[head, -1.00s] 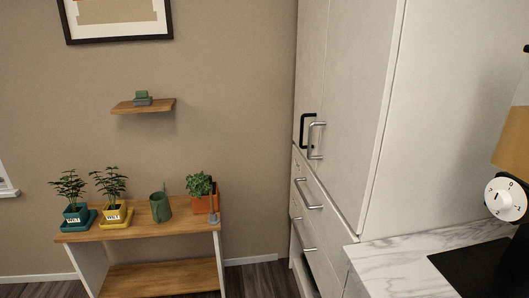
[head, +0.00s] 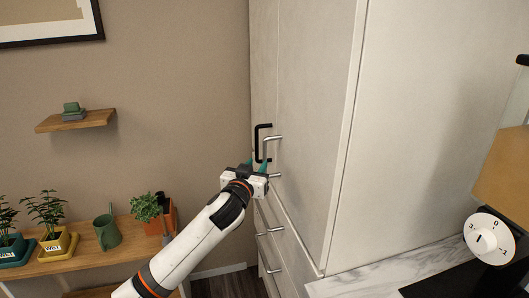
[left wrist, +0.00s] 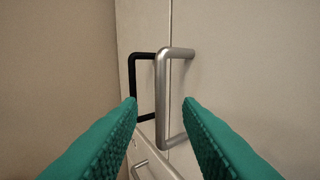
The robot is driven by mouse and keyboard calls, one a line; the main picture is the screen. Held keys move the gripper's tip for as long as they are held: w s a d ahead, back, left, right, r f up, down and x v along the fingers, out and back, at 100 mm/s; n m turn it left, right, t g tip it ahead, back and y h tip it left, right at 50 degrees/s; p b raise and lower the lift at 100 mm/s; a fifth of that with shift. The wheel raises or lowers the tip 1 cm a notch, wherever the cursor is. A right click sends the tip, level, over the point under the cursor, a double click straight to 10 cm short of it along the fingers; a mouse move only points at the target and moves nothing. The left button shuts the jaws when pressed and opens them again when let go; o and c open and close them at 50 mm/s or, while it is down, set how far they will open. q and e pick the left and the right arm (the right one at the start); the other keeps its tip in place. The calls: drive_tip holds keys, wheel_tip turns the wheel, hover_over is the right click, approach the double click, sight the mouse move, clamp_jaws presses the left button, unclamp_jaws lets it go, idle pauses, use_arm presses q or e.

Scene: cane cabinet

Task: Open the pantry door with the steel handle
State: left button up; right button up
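The pantry door (head: 315,120) with the steel handle is the right, pale door of the tall cabinet, and it looks shut. The steel handle (head: 273,138) is an upright bar; in the head view my gripper hides part of it. My left gripper (head: 258,164) is at the handle, with teal fingers apart. In the left wrist view the steel handle (left wrist: 162,95) stands upright between the two open fingers, with gaps on both sides. How deep the fingertips reach around the bar is hard to tell. My right gripper is not in view.
A black handle (head: 257,140) on the neighbouring door is close left of the steel one. Drawers with steel handles (head: 270,231) lie below. A marble counter (head: 355,281) is at lower right. A plant bench (head: 80,255) and wall shelf (head: 75,121) are at left.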

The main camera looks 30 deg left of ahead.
sight(264, 155)
use_arm(q)
drive_tip(key=p+x, duration=0.1)
drive_tip(key=x, duration=0.7)
drive_tip(key=shift+w+f, duration=0.15)
clamp_jaws()
